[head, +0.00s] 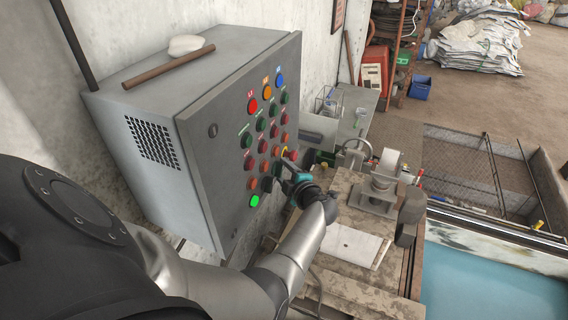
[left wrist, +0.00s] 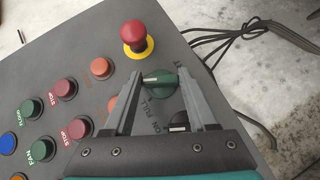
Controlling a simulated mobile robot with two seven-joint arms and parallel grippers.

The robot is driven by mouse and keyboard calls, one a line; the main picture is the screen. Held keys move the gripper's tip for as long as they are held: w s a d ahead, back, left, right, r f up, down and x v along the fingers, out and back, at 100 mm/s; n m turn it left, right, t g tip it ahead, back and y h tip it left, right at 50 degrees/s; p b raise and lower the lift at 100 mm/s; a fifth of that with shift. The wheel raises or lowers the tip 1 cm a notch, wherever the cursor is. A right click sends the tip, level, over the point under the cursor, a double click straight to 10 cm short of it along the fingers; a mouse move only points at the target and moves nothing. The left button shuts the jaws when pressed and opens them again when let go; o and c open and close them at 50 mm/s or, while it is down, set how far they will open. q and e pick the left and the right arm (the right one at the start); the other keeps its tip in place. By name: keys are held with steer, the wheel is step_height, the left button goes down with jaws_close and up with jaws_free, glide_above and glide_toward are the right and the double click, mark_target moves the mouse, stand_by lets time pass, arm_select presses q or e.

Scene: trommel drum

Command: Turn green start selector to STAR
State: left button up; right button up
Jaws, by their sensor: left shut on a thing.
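The green start selector (left wrist: 164,94) is a round green knob with a raised handle on the grey control panel, seen in the left wrist view. My left gripper (left wrist: 160,79) has its two fingers on either side of the handle, shut on it. The handle lies nearly crosswise in that picture. Panel lettering near it is partly hidden by the fingers, so I cannot read its position. In the head view my left gripper (head: 287,170) reaches the lower right part of the cabinet door and hides the selector. My right gripper is not in view.
A red mushroom button (left wrist: 134,32) on a yellow ring sits beside the selector. Several red, green, orange and blue buttons fill the cabinet (head: 205,150) front. A dirty workbench (head: 330,208) with a clamp-like metal device (head: 380,185) stands right of the cabinet. Black cables (left wrist: 235,33) run beyond the panel edge.

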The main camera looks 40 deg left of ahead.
arm_select(q)
steer(key=shift+d+f, duration=0.1)
stand_by(0.4)
steer(key=o, duration=1.4)
steer(key=shift+c, duration=0.2)
